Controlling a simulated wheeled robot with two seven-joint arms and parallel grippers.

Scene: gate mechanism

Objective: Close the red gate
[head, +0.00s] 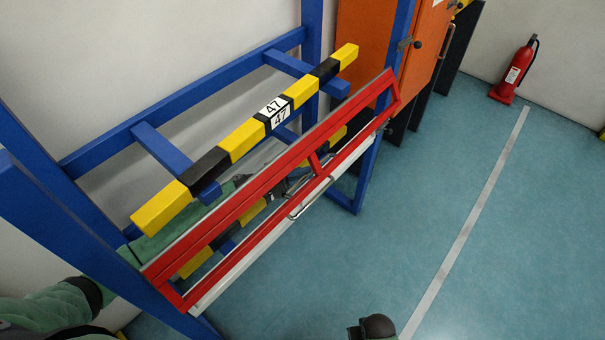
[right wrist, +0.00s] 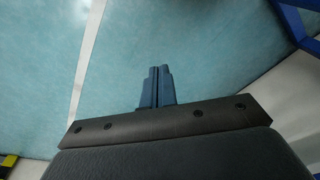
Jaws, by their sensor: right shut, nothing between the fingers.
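The red gate (head: 315,162) is a long red frame with a grey top edge and a white lower strip. It runs diagonally across the blue rack in the head view and appears tilted. A thin metal handle (head: 311,200) is on its white strip. My left arm comes in from the left and passes behind the gate. My left gripper (head: 282,186) shows partly through the frame's opening, near the handle; its fingers are mostly hidden, and I cannot tell whether it touches anything. My right gripper (right wrist: 157,86) is shut and empty above the floor in the right wrist view.
A blue rack (head: 100,146) carries yellow-and-black bars (head: 243,140) labelled 47 just behind the gate. An orange cabinet (head: 427,45) stands beyond it. A red fire extinguisher (head: 514,72) stands by the far wall.

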